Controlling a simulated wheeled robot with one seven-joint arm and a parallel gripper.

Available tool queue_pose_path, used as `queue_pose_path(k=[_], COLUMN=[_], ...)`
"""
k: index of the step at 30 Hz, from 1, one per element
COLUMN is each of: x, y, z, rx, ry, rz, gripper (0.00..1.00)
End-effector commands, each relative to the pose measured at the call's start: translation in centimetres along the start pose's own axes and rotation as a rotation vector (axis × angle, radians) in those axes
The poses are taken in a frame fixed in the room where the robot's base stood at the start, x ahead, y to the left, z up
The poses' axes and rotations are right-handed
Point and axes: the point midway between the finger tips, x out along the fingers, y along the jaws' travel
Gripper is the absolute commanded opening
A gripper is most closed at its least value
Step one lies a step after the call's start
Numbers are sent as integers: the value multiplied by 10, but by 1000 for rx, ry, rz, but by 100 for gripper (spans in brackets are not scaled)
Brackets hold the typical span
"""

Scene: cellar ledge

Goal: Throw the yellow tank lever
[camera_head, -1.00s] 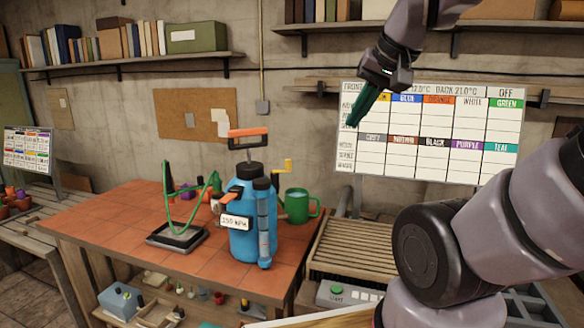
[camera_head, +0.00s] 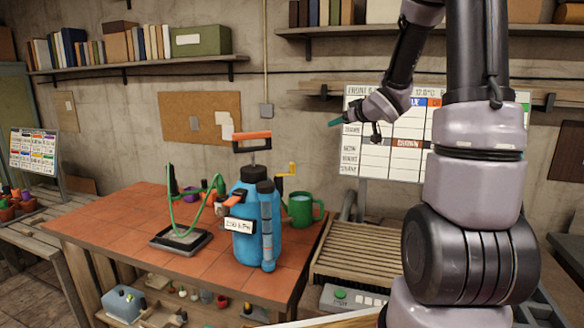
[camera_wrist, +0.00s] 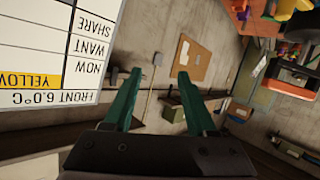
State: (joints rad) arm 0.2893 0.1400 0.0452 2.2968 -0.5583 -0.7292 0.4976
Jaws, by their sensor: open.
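The blue tank (camera_head: 245,222) stands upright on the red-tiled bench top, with an orange pump handle (camera_head: 251,136) above it and a white label on its front. A small yellow lever (camera_head: 291,169) sticks up at the tank's right side, partly hidden behind the tank. My gripper (camera_head: 335,122) is above and to the right of the tank, in front of the whiteboard, pointing left. It touches nothing. In the wrist view its two teal fingers (camera_wrist: 158,78) are apart with nothing between them.
A green mug (camera_head: 303,210) stands right of the tank, close to the lever. A green hose on a black tray (camera_head: 181,240) is to the left. A whiteboard (camera_head: 366,150) stands behind my arm. A slatted rack (camera_head: 365,250) is at the right. The bench's left part is clear.

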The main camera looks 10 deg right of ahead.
Motion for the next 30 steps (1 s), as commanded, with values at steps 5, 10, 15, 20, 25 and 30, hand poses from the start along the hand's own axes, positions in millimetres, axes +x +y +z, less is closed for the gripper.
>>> queue_pose_path(k=[5,10,15,20,25,30], x=[41,40,22,16,29,50], y=[-32,-69,-91,-100,-118,-141], z=[51,97,125,131,123,111], rx=[-47,-28,6,16,14,12], ry=[132,267,359,390,392,392], rz=[-290,-574,-756,-814,-819,-818], gripper=[57,57,57,57,57,57])
